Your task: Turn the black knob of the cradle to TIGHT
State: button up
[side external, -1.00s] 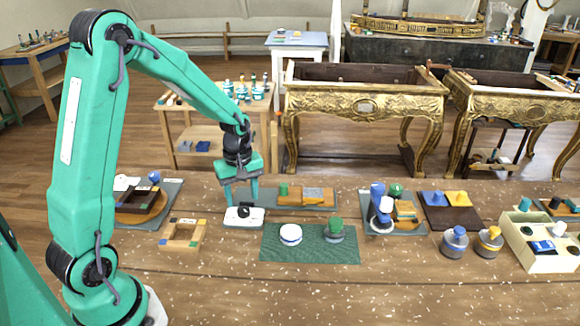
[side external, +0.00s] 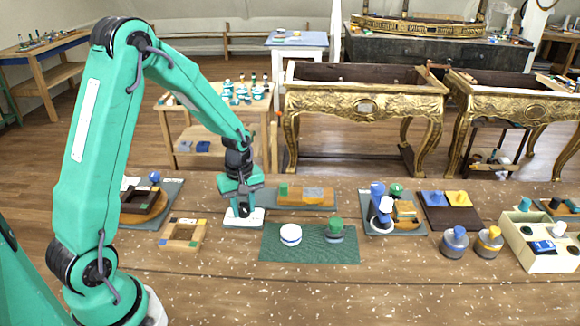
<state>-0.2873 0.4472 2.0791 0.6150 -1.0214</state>
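A white base (side external: 256,216), which I take to be the cradle with the black knob, lies on the wooden bench at the left of the green mat. My gripper (side external: 243,212) points down right over it, with its fingertips at the level of the knob. The fingers and the palm hide most or all of the black knob, and any TIGHT marking is too small to read. I cannot tell whether the fingers touch the knob or have closed on it.
A small wooden frame (side external: 183,235) lies left of the base. A green mat (side external: 310,254) with a white round jar (side external: 290,234) and a green-topped jar (side external: 335,230) lies to the right. A grey board (side external: 330,205) with wooden blocks is behind. The bench front is clear.

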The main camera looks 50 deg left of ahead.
aim_at(243, 209)
jog(key=shift+m, duration=0.3)
jog(key=m, duration=0.8)
jog(key=shift+m, duration=0.3)
jog(key=m, duration=0.4)
jog(key=shift+a+m, duration=0.1)
jog(key=shift+m, duration=0.2)
jog(key=m, duration=0.4)
dwell(0.3)
jog(key=o, duration=1)
jog(key=shift+r, duration=0.1)
jog(key=shift+r, duration=3.85)
